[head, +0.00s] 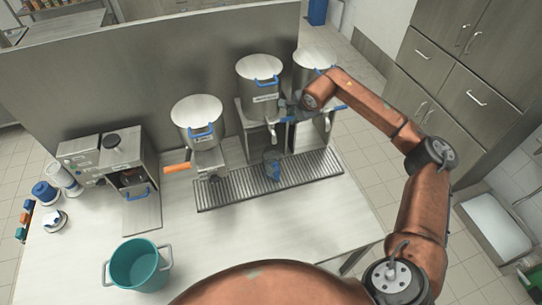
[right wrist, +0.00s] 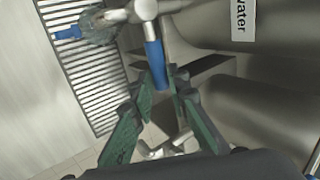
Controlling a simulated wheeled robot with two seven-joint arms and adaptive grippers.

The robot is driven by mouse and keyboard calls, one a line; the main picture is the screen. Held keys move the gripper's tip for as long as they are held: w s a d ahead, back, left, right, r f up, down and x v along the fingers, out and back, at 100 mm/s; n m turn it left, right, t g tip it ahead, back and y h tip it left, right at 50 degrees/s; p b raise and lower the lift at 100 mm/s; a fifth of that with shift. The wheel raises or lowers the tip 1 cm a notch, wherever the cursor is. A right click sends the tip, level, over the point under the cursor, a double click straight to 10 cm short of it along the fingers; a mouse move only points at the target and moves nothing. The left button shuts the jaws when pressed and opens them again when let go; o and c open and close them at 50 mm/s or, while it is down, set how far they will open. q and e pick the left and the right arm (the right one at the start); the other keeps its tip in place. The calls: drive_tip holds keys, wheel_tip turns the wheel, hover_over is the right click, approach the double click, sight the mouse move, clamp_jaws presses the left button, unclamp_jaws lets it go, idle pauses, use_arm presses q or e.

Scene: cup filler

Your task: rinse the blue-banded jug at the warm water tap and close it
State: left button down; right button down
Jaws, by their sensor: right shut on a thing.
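The blue-banded jug (head: 272,168), a small clear vessel with a blue handle, stands on the drip tray below the middle urn's tap (head: 271,130). It also shows in the right wrist view (right wrist: 98,28), under the metal spout. The tap's blue lever (right wrist: 154,62) has its end between the fingertips of my right gripper (right wrist: 162,86). In the head view my right gripper (head: 285,107) is at this tap, small and partly hidden by its arm. It is shut on the lever. I cannot tell whether water runs. My left gripper is not in view.
The slatted drip tray (head: 225,195) runs below three steel urns. A coffee machine (head: 85,160) and a teal bucket (head: 140,265) stand at the left. The counter in front of the tray is clear.

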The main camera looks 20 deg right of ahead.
drive_tip(key=c, duration=2.3)
unclamp_jaws()
drive_tip(key=shift+w+r, duration=0.2)
drive_tip(key=shift+r, duration=0.05)
drive_tip(key=o, duration=0.5)
drive_tip(key=shift+w+f, duration=0.2)
drive_tip(key=shift+w, duration=0.05)
drive_tip(key=shift+s, duration=0.15)
drive_tip(key=shift+s+r, duration=0.1)
drive_tip(key=v, duration=1.1)
drive_tip(key=shift+s+r, duration=0.3)
